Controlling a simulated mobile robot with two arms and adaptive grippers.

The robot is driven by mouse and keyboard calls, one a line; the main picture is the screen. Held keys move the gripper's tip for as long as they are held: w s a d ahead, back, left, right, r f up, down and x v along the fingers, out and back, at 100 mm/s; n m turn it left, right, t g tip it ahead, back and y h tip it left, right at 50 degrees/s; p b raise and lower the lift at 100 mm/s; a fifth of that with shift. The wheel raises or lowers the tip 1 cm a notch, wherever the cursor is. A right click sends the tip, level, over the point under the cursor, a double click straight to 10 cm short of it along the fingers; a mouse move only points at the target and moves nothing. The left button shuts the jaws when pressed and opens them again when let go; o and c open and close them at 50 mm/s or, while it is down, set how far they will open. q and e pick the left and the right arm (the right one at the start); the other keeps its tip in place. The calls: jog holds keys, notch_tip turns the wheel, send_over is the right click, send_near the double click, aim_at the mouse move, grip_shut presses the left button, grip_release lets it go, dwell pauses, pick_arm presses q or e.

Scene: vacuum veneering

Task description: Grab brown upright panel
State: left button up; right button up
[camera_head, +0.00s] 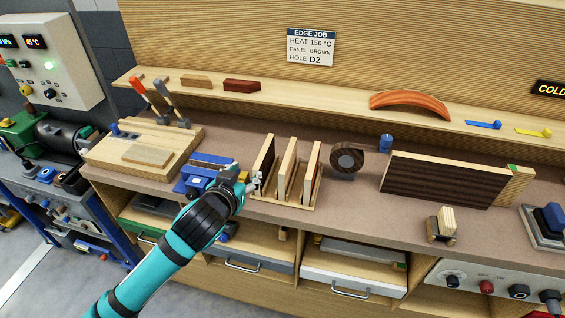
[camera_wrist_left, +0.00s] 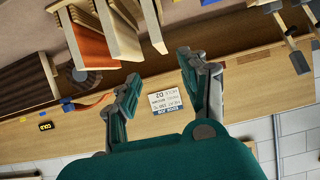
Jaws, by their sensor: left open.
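The brown upright panel (camera_head: 264,160) stands leftmost in a wooden rack, with a dark brown face and a pale edge. In the left wrist view, which is upside down, it appears to be the narrow panel (camera_wrist_left: 153,25) just beyond the fingers. A cream panel (camera_head: 287,168) and an orange-red panel (camera_head: 312,172) stand upright to its right; both show in the wrist view, cream (camera_wrist_left: 117,35) and orange (camera_wrist_left: 82,42). My left gripper (camera_head: 256,184) is open and empty, close to the near left end of the rack; contact is not visible. It also shows in the wrist view (camera_wrist_left: 160,72).
A blue device (camera_head: 190,184) sits left of the rack, beside a wooden board (camera_head: 112,160). A brown tape roll (camera_head: 347,158) and a large dark striped panel (camera_head: 440,180) stand to the right. The sign (camera_head: 311,47) reads panel brown, hole D2. A shelf (camera_head: 330,98) runs behind.

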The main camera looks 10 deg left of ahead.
pick_arm(q)
jog(key=r, duration=0.2)
jog(key=p, duration=0.2)
send_near(263, 152)
jog(key=x, duration=0.4)
jog(key=shift+w+d+r+p, duration=0.2)
jog(key=shift+w+d+p, duration=0.05)
jog(key=shift+p, duration=0.05)
jog(key=shift+w+a+f, duration=0.1)
jog(key=shift+w+f, duration=0.25)
jog(key=shift+w, duration=0.3)
jog(key=shift+w+f+p, duration=0.15)
jog(key=shift+w+p, duration=0.2)
jog(key=shift+p, duration=0.1)
jog(key=p+x, duration=0.1)
jog(key=x, duration=0.3)
jog(key=shift+a+f, duration=0.1)
jog(key=shift+f, duration=0.1)
jog(key=shift+c, duration=0.5)
grip_shut()
pick_arm(e)
jog(key=r, duration=0.4)
jog(key=shift+s+a+r, duration=0.1)
jog(key=shift+a+r, duration=0.25)
jog(key=shift+a, duration=0.05)
